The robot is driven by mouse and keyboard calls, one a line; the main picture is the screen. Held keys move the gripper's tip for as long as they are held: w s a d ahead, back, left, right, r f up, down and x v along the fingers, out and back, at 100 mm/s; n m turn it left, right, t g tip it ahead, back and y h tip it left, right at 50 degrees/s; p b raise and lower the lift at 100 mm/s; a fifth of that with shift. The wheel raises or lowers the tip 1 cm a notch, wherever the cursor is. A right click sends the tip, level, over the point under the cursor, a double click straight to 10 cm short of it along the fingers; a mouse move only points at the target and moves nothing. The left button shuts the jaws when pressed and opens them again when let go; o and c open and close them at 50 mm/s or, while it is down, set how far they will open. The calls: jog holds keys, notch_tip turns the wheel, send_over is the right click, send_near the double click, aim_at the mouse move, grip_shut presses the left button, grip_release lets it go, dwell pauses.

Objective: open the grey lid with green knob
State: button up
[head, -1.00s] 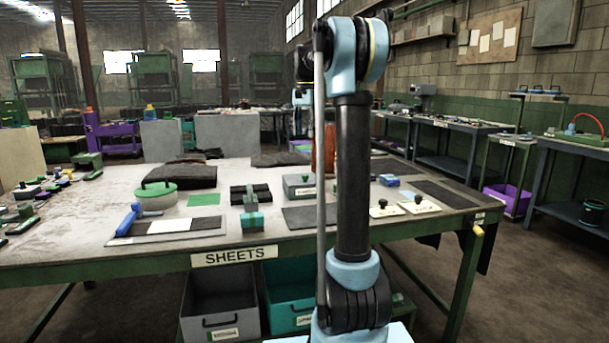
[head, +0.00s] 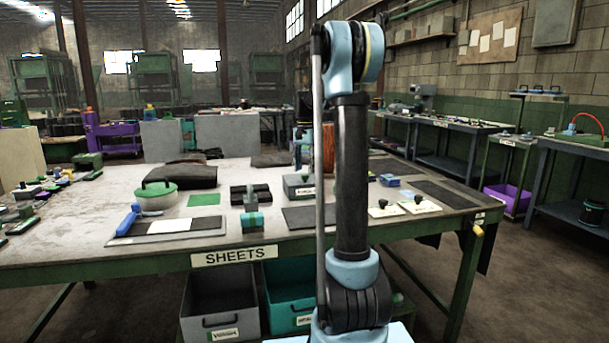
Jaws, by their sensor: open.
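The grey lid with the green knob (head: 299,180) sits flat on a small grey labelled box, at the middle of the table just left of my upright arm link. The lid looks closed. My gripper (head: 298,165) shows small and dark, pointing down above or behind the lid, partly lost against the background. Its jaws are open and hold nothing that I can see. Whether the fingertips touch the knob cannot be told.
A dark block with a teal-topped piece (head: 252,221) stands left of the box. A dark sheet (head: 309,216) lies in front. A brown cylinder (head: 328,148) stands behind my arm.

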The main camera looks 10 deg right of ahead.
jog(key=shift+f, duration=1.35)
grip_shut()
jog(key=shift+r, duration=0.1)
